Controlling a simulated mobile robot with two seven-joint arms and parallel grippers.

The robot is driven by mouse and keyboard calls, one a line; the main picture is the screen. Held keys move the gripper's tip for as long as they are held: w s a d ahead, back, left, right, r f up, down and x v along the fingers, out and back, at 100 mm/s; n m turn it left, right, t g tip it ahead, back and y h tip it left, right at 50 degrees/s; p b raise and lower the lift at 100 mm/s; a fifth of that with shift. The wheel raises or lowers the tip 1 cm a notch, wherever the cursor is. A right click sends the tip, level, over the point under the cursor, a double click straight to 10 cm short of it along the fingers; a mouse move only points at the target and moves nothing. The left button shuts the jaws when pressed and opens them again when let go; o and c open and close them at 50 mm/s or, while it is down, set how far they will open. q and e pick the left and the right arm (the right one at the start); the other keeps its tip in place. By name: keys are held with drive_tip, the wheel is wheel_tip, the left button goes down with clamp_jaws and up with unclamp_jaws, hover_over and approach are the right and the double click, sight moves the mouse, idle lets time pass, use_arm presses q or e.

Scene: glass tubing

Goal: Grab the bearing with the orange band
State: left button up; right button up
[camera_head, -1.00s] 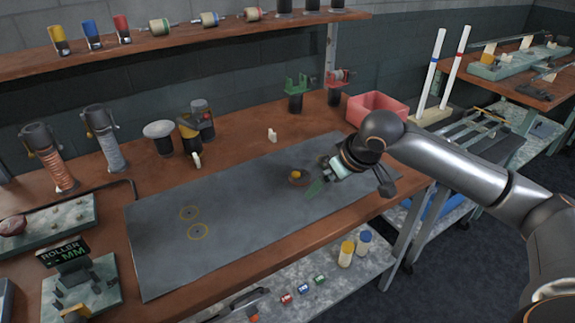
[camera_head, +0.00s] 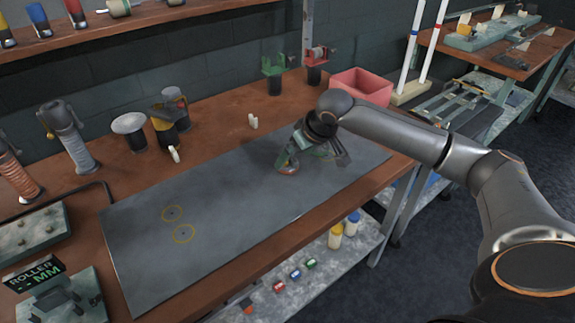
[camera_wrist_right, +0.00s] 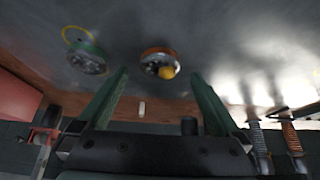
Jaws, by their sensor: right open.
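The bearing with the orange band (camera_wrist_right: 159,63) lies on the dark mat. A small orange-yellow piece covers part of its middle. In the right wrist view it sits between and just beyond the fingertips, apart from both. My right gripper (camera_wrist_right: 159,76) is open, with its two green fingers spread and nothing held. In the head view the right gripper (camera_head: 293,160) is low over the mat and hides much of what lies there. A second bearing with a green band (camera_wrist_right: 88,57) lies to the left in the wrist view, outside the left finger. My left gripper is not in view.
A small white piece (camera_head: 253,121) stands behind the mat. A pink bin (camera_head: 362,84) stands at the back right. Several tools and posts stand along the back of the table.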

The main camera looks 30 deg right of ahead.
sight(289, 164)
drive_tip(key=x, duration=0.4)
drive_tip(key=shift+w, duration=0.3)
drive_tip(key=shift+r, duration=0.1)
drive_tip(key=shift+c, duration=0.2)
drive_tip(key=c, duration=1.4)
drive_tip(key=shift+c, duration=0.2)
drive_tip(key=shift+r, duration=0.15)
